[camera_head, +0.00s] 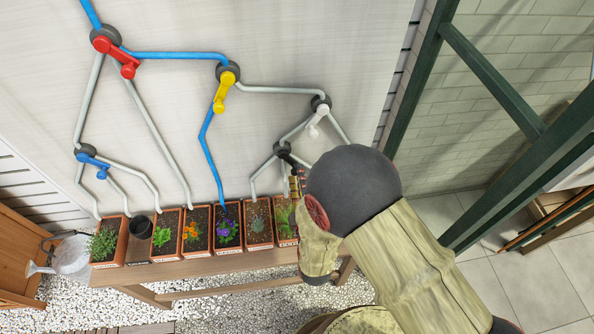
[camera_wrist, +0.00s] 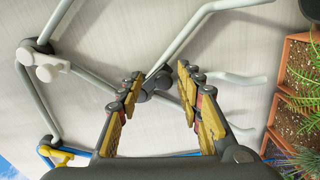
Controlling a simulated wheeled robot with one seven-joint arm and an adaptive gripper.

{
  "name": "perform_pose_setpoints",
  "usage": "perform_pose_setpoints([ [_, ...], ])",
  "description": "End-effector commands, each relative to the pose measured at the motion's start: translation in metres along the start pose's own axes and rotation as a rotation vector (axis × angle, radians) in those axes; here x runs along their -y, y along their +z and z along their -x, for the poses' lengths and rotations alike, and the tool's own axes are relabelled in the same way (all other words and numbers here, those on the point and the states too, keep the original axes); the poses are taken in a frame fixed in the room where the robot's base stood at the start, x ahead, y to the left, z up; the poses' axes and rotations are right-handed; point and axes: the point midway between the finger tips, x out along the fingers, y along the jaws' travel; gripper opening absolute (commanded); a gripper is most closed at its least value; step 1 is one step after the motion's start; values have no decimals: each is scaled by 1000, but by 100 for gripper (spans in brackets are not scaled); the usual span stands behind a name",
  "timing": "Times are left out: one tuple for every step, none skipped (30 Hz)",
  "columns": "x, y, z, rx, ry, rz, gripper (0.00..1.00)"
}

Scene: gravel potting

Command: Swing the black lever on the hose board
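The black lever (camera_head: 284,150) sits on its dark round hub at the lower right of the hose board (camera_head: 160,100). Grey hoses run from it down to the planters. My gripper (camera_head: 296,180) is just below and right of it in the head view, partly hidden by my arm. In the wrist view my gripper (camera_wrist: 160,83) is open, with yellow-padded fingers either side. The black lever (camera_wrist: 150,92) shows between the fingertips, nearer the left one. Whether a finger touches it I cannot tell.
A white lever (camera_head: 316,118), yellow lever (camera_head: 222,92), red lever (camera_head: 116,55) and blue lever (camera_head: 93,162) are on the board. Potted plants (camera_head: 228,225) stand in a row on a wooden bench (camera_head: 170,272) below. A green frame (camera_head: 500,90) stands at right.

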Motion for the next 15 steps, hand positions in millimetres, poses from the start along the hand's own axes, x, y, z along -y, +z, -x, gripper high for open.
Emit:
perform_pose_setpoints([
  [1,-2,11,-5,-4,1,36],
  [1,-2,18,-5,-3,0,36],
  [1,-2,27,-5,-3,0,36],
  [1,-2,33,-6,-4,1,36],
  [1,-2,39,-5,-3,1,36],
  [1,-2,48,-7,-3,1,36],
  [1,-2,53,-6,-4,1,36],
  [1,-3,59,-7,-4,0,36],
  [1,-2,66,-6,-3,1,36],
  [1,-2,70,-7,-3,2,36],
  [1,-2,73,-7,-3,1,36],
  [1,-2,77,-5,-3,0,36],
  [1,-2,80,-5,-3,0,36],
  [1,-2,82,-6,-3,0,36],
  [1,-2,85,-5,-2,0,36],
])
